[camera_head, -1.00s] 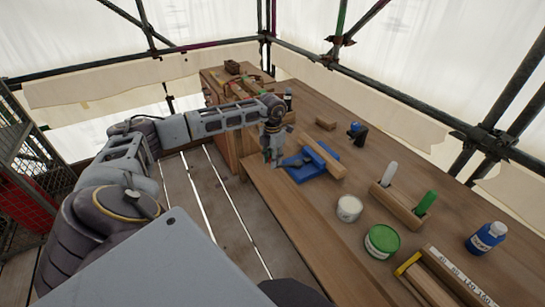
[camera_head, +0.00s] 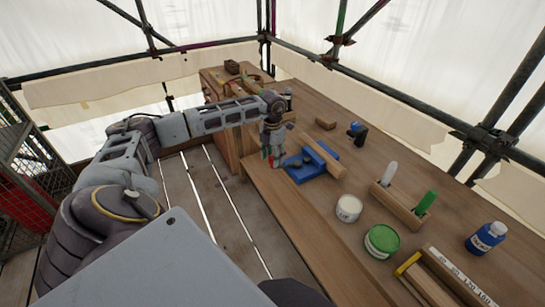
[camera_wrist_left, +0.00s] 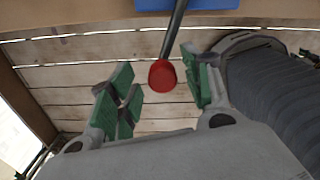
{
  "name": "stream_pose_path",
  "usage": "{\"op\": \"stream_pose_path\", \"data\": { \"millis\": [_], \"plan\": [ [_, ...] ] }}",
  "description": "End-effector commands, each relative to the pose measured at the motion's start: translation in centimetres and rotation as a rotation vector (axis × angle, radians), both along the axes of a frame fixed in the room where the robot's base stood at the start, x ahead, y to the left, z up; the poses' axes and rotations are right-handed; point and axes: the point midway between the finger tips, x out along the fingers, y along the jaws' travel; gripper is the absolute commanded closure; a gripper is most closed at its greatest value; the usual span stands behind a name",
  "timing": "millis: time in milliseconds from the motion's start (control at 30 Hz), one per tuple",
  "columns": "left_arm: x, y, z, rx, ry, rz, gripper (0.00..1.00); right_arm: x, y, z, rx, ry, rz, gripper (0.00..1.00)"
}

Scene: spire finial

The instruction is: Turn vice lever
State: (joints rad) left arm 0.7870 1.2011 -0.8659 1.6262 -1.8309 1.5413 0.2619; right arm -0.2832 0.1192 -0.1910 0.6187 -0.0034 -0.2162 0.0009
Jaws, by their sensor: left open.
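A blue vice (camera_head: 306,172) sits at the near edge of the workbench, with a wooden block (camera_head: 324,160) in its jaws. Its blue body shows at the top of the left wrist view (camera_wrist_left: 188,4). The vice lever (camera_wrist_left: 173,34) is a dark rod that ends in a red knob (camera_wrist_left: 162,76). My left gripper (camera_head: 272,158) is at the bench edge beside the vice. In the left wrist view its green-padded fingers (camera_wrist_left: 160,88) are open, with the red knob between them and a gap on each side. My right gripper is not in view.
The workbench (camera_head: 290,222) carries a white tin (camera_head: 349,208), a green tin (camera_head: 381,241), a wooden holder (camera_head: 397,205) with a white and a green handle, and a blue bottle (camera_head: 486,238). Scaffold poles (camera_head: 440,118) stand behind. Plank flooring lies below the bench edge.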

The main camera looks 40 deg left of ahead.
Motion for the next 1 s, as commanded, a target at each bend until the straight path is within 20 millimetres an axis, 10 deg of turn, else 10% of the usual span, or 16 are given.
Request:
{"op": "stream_pose_path", "data": {
  "millis": [633,1000],
  "plan": [
    [0.1,0.1,8.9,0.001,-0.003,0.001,0.51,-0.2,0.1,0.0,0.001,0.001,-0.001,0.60],
    [0.1,0.1,10.8,0.000,-0.001,0.000,0.51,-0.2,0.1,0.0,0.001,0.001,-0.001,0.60]
  ]
}}
